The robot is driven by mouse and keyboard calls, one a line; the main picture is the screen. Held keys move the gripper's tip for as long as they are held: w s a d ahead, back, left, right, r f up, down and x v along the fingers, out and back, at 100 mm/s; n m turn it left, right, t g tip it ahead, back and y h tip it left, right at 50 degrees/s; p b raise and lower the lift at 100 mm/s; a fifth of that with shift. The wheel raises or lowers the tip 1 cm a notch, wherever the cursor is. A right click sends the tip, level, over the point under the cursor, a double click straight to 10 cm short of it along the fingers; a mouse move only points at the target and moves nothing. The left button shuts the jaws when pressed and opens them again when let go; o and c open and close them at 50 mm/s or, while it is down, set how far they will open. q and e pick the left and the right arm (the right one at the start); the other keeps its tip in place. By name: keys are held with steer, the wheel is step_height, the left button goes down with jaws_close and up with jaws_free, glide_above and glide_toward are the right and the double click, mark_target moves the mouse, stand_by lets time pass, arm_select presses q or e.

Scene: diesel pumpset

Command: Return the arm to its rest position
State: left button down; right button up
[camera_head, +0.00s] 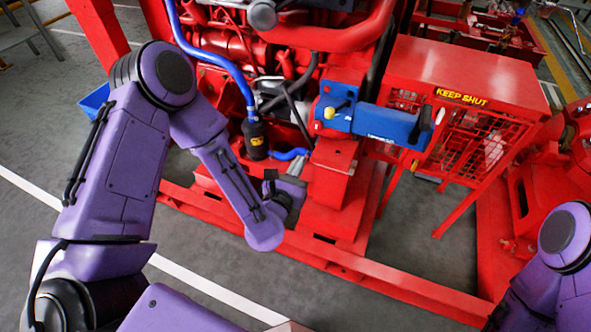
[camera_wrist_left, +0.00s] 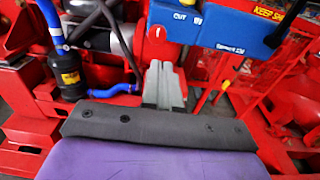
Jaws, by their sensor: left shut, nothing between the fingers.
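My left arm (camera_head: 110,170) is purple and comes in from the left of the head view, bent at the elbow, with its forearm slanting down to the right. My left gripper (camera_head: 299,164) is in front of the red pumpset, below the blue box (camera_head: 385,123). In the left wrist view the grey fingers of my left gripper (camera_wrist_left: 163,75) are together with nothing between them. They point toward the red block under the blue box (camera_wrist_left: 235,27); I cannot tell whether they touch it. Part of my right arm (camera_head: 568,245) shows at the right edge, but its gripper is out of view.
The red engine (camera_head: 330,38) and base frame (camera_head: 300,254) stand close around my left gripper. A black cylinder on a blue hose (camera_head: 255,135) is to its left. A red mesh guard (camera_head: 470,70) marked KEEP SHUT is at right. Grey floor is open at lower left.

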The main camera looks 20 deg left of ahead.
arm_select(q)
steer(key=shift+s, duration=0.7)
steer(key=s+a+f+m+g+p, duration=0.1)
steer(key=s+f+m+g+p, duration=0.45)
steer(key=m, duration=1.35)
steer(key=s+a+f+m+g+y+p, duration=0.1)
steer(key=s+a+f+m+g, duration=0.1)
steer(key=s, duration=0.5)
steer(key=s+a+f+m+g+y+p, duration=0.1)
steer(key=s+a+f+m+g+p, duration=0.1)
steer(key=s+a+m+g, duration=0.2)
steer(key=s+a+f+m+g+p, duration=0.1)
steer(key=s+a+f+m+g, duration=0.1)
steer(key=s, duration=0.8)
steer(key=a+m+g, duration=0.1)
steer(key=m, duration=0.1)
steer(key=shift+s+a+f+m+y+p, duration=0.3)
steer(key=shift+s+a+f+y+p, duration=0.05)
steer(key=shift+s+a+y, duration=0.05)
